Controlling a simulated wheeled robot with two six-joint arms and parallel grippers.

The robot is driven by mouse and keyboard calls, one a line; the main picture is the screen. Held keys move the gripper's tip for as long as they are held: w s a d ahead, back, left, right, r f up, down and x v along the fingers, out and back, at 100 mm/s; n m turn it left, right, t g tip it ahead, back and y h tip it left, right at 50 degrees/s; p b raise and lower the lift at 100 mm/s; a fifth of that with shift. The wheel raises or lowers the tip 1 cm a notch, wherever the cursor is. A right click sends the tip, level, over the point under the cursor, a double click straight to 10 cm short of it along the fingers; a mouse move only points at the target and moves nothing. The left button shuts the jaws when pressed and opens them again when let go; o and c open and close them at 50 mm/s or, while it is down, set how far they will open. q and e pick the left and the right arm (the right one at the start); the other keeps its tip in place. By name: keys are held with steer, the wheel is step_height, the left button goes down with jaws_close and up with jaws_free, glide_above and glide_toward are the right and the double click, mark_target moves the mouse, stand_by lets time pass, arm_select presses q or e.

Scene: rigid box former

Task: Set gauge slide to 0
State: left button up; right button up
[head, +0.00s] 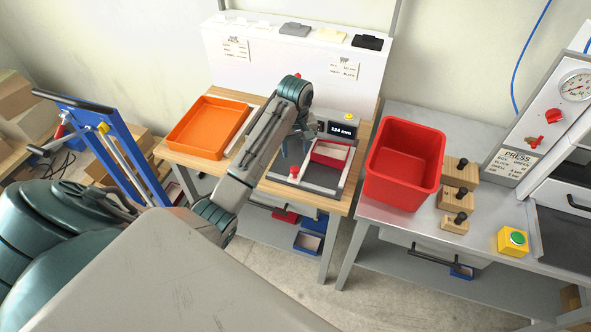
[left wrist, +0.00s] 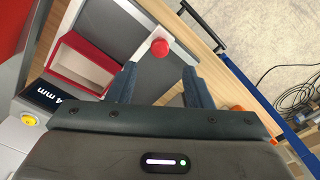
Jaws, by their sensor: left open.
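The gauge (head: 318,188) is a grey flat fixture on the wooden-topped bench, with a red-walled box (head: 330,153) on it. Its dark display (head: 342,130) shows a reading in mm that looks like 124, though the digits are small. A red knob (head: 294,171) sits toward the gauge's left side. My left gripper (head: 293,160) is over the gauge, close to the knob. In the left wrist view my left gripper (left wrist: 160,78) is open, with the red knob (left wrist: 160,48) just beyond and between its fingertips, not held. My right gripper is not in view.
An orange tray (head: 208,127) lies left of the gauge. A tall red bin (head: 403,163) stands close on its right, on the metal bench with wooden blocks (head: 456,195) and a press (head: 545,125). A white panel (head: 290,65) rises behind. A blue frame (head: 110,140) stands at left.

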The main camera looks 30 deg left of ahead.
arm_select(q)
steer(key=b, duration=0.2)
glide_above(295, 169)
step_height(295, 169, down, 4)
steer(key=shift+d+f, duration=0.1)
steer(key=shift+f, duration=0.05)
step_height(295, 169, down, 5)
steer(key=shift+r+p, duration=0.1)
steer(key=shift+p, duration=0.6)
steer(key=shift+s+f, duration=0.1)
steer(key=shift+f, duration=0.55)
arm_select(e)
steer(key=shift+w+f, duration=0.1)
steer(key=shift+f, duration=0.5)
arm_select(q)
jaws_close()
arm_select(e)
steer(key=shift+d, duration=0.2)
